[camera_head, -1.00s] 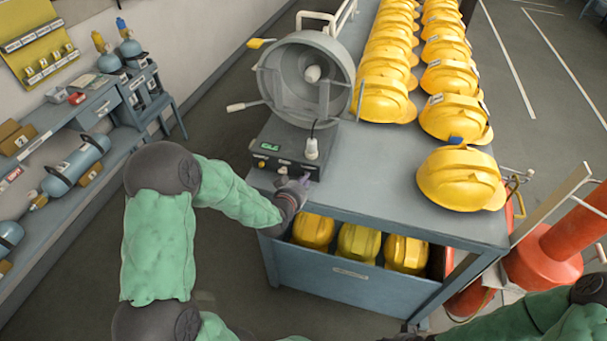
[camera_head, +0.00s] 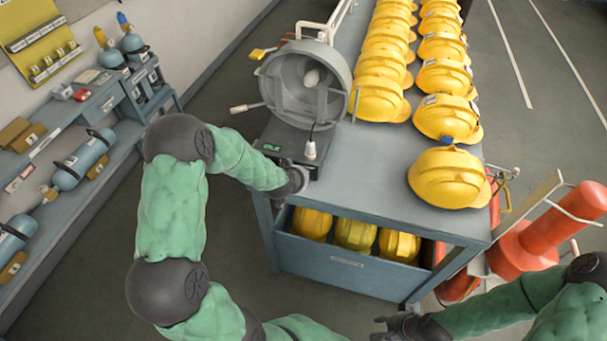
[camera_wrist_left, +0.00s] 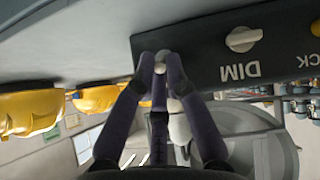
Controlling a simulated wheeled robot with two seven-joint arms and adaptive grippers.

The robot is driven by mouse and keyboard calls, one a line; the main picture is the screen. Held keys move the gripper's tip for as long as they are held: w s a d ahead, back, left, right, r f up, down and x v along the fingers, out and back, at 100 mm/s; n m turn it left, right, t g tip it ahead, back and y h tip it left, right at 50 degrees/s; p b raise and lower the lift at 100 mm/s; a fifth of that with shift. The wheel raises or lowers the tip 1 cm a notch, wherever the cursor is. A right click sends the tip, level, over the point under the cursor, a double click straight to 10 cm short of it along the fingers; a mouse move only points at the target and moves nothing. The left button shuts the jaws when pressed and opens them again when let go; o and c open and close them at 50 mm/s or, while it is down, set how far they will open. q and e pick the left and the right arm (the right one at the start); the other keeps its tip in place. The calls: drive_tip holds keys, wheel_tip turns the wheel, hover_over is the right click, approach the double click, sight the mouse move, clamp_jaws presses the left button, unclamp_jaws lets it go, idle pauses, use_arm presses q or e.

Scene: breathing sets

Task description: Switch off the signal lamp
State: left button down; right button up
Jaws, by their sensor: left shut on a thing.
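The signal lamp (camera_head: 305,85) is a large grey round lamp with a pale bulb, standing on the table. Its dark control box (camera_head: 273,147) has a small green display. In the left wrist view the box front (camera_wrist_left: 200,60) shows upside down, with a white knob (camera_wrist_left: 243,38) labelled DIM. My left gripper (camera_wrist_left: 160,66) is shut on a small pale switch lever at the box front; the fingertips hide most of it. In the head view my left wrist covers this spot. My right gripper (camera_head: 385,328) is at the bottom edge, away from the lamp, its fingers apart and empty.
Several yellow helmets (camera_head: 448,178) stand in rows on the grey table (camera_head: 365,185), and more lie in the bin below its front edge. A shelf with blue cylinders (camera_head: 82,160) is at left. An orange-red object (camera_head: 530,250) stands at right. The table's front middle is clear.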

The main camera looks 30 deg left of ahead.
use_arm(q)
drive_tip(key=shift+a, duration=0.15)
drive_tip(key=c, duration=1.6)
unclamp_jaws()
drive_tip(key=shift+r, duration=0.1)
drive_tip(key=v, duration=1.2)
drive_tip(key=s+d+f+g+h+b, duration=0.1)
drive_tip(key=s+d+f+g+b, duration=0.2)
drive_tip(key=f, duration=0.9)
drive_tip(key=s+d+f+m+g+h+b, duration=0.1)
drive_tip(key=s+d+f+b, duration=0.3)
drive_tip(key=s+d+f, duration=0.4)
drive_tip(key=s+d+f+m+g+h+b, duration=0.1)
drive_tip(key=s+d+f+g+h+b, duration=0.2)
drive_tip(key=d+f, duration=0.8)
drive_tip(key=shift+s+d+f+g+b, duration=0.15)
drive_tip(key=shift+s+f+g, duration=0.2)
drive_tip(key=shift+f, duration=0.7)
drive_tip(key=shift+s+f+g+b, duration=0.2)
drive_tip(key=shift+s+f, duration=0.25)
drive_tip(key=shift+f, duration=0.6)
drive_tip(key=shift+s+d+f+g+b, duration=0.1)
drive_tip(key=shift+s+f+g, duration=0.2)
drive_tip(key=shift+f, duration=0.7)
